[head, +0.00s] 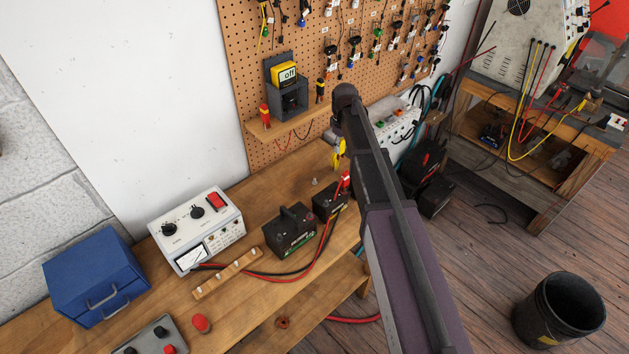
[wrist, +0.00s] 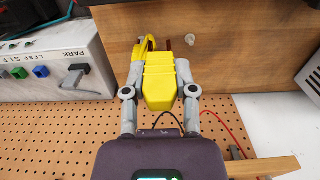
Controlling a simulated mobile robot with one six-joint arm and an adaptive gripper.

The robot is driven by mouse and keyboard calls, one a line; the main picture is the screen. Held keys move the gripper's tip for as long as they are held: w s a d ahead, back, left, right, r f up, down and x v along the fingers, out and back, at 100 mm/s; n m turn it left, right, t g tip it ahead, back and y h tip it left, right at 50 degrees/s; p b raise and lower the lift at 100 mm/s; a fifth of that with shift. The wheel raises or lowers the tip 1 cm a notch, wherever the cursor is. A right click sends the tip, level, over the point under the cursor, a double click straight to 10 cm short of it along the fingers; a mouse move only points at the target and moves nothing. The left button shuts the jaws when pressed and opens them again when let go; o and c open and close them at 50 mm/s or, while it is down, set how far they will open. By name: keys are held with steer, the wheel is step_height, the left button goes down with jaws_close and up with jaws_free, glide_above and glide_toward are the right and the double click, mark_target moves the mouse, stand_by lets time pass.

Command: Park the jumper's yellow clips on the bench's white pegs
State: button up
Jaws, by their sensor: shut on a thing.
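My gripper (wrist: 161,76) is shut on a yellow clip (wrist: 160,88), gripped by its sides in the wrist view. Its brown jaw end points toward the bench top, and a yellow loop (wrist: 142,47) shows beside it. A pale peg (wrist: 190,40) stands on the bench close by, apart from the clip. In the head view, a yellow part (head: 339,153) shows beside my arm, which hides most of the gripper. The pale peg (head: 315,182) shows left of it. I cannot tell where the jumper's other clip is.
Two black batteries (head: 289,233) (head: 327,205) stand on the bench, a red clip (head: 344,181) by the smaller one. A wooden strip with several pale knobs (head: 227,273) lies near a white meter box (head: 196,228).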

steer(key=a, duration=0.9)
steer(key=f+b, duration=0.4)
steer(key=f, duration=0.1)
steer(key=f+b, duration=0.4)
steer(key=b, duration=0.1)
steer(key=shift+w+d+f+b, duration=0.1)
steer(key=shift+d+f+b, duration=0.1)
steer(key=shift+f+b, duration=0.15)
steer(key=shift+f, duration=0.2)
steer(key=shift+f+b, duration=1)
steer(key=shift+b, duration=0.15)
steer(key=o, duration=0.9)
steer(key=shift+r, duration=0.1)
